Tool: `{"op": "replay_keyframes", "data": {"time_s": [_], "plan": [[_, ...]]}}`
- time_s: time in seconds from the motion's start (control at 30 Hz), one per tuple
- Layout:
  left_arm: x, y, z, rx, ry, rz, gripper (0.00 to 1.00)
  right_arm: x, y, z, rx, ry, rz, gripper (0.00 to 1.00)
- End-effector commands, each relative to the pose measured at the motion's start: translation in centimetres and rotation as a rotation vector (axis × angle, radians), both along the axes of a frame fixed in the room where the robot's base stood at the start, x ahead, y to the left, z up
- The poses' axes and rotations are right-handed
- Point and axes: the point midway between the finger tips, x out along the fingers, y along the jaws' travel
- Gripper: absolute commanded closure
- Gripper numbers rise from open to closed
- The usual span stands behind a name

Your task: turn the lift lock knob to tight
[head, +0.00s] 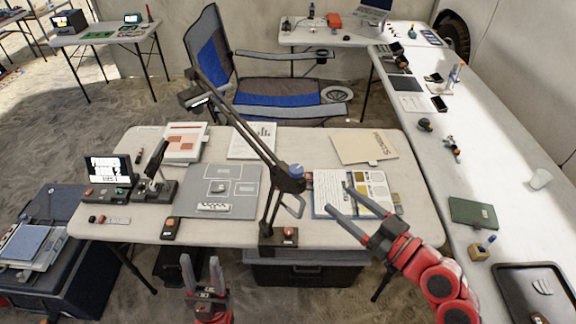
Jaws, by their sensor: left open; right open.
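A dark jointed boom arm (245,130) stands at the front of the near table. A blue knob (296,170) sits at its elbow joint, and a red knob (289,232) is on its base block (268,240). No label tells which is the lift lock knob, and I cannot read how tight either is. My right gripper (338,197) is open and empty, over the open booklet to the right of the boom, apart from both knobs. My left gripper (200,259) is open and empty, low before the table's front edge, left of the boom base.
The near table (310,146) holds a grey mat (240,180), a booklet (377,187), a folder (365,146), a small stand (155,183) and a small screen device (108,170). A folding chair (270,84) is behind. A long white table (520,215) runs along the right.

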Motion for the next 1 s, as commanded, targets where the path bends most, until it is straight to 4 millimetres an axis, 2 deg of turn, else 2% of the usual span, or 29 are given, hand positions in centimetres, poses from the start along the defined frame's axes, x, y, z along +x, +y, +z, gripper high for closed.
{"op": "replay_keyframes", "data": {"time_s": [0.13,0.33,0.7,0.77,1.0], "plan": [[0.0,0.0,-0.2,0.000,0.000,0.000,0.52,-0.4,1.1,-0.2,-0.030,0.001,0.034,0.29],[0.0,0.0,-1.7,0.000,0.000,0.000,0.52,1.4,3.0,-0.4,-0.029,-0.004,0.037,0.29],[0.0,0.0,-7.3,0.000,0.000,0.000,0.52,5.6,7.0,-0.5,-0.020,-0.009,0.032,0.29],[0.0,0.0,-5.4,0.000,0.001,0.000,0.52,6.4,7.9,0.4,-0.022,0.003,0.035,0.29],[0.0,0.0,-3.5,0.000,0.000,0.000,0.52,9.4,10.8,0.3,-0.023,0.004,0.031,0.29]]}}
